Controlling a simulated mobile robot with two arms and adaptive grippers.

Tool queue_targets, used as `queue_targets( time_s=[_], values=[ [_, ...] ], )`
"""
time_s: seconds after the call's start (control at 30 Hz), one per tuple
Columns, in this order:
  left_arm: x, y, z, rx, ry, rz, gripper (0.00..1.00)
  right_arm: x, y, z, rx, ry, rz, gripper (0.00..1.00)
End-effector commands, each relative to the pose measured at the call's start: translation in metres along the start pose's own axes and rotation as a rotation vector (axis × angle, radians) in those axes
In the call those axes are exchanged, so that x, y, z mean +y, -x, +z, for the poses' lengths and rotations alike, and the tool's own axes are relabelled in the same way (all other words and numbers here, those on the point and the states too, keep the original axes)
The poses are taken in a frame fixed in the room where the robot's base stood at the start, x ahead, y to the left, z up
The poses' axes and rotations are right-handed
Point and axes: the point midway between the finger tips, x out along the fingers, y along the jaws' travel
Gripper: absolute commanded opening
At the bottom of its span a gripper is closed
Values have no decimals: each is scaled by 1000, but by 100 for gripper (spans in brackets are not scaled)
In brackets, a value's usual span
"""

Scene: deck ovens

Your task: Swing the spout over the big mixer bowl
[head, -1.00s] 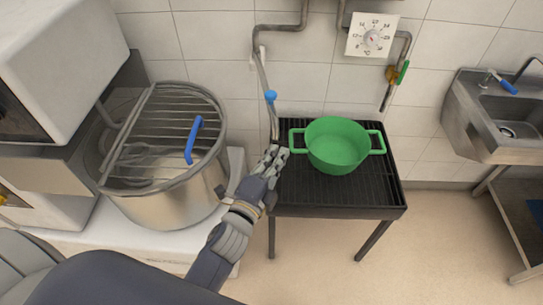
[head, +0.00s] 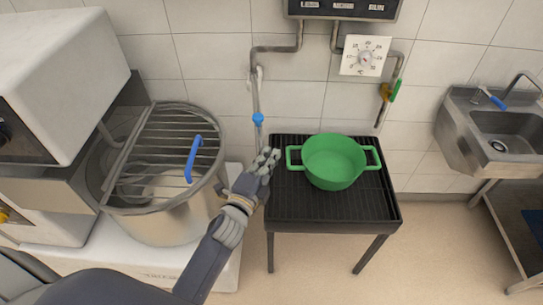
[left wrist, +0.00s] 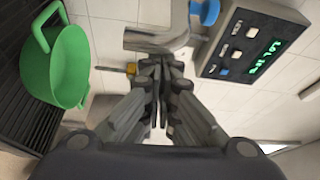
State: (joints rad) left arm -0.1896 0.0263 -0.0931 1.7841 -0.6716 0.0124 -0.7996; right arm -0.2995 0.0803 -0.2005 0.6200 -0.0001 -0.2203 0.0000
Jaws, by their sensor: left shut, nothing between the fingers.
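The spout (head: 255,95) is a grey pipe with a blue knob, hanging from the wall piping above the left edge of the black stand. The big mixer bowl (head: 165,224) is steel, under a wire guard with a blue handle, to the left of the spout. My left gripper (head: 270,156) is shut and empty, by the spout's lower end; I cannot tell whether they touch. In the left wrist view, the closed fingers (left wrist: 158,68) are in front of a grey pipe (left wrist: 157,36) and a blue knob (left wrist: 206,11). My right gripper is out of view.
A green pot (head: 333,161) stands on the black stand (head: 330,212), close to the right of my left gripper. A dial (head: 365,56) and a control panel (head: 343,7) are on the wall. A sink (head: 505,128) is at the right.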

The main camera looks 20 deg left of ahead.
Motion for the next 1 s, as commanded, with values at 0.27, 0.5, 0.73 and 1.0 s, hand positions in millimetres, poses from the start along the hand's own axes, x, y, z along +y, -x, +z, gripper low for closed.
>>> queue_targets(
  time_s=[0.27,0.5,0.73,1.0],
  values=[
    [-1,2,4,11,-3,2,0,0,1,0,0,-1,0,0],
    [-3,13,22,63,-6,8,0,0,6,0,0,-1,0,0],
    [-6,29,55,155,-4,18,0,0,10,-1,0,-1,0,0],
    [-9,47,102,257,4,27,0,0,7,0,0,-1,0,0]
  ],
)
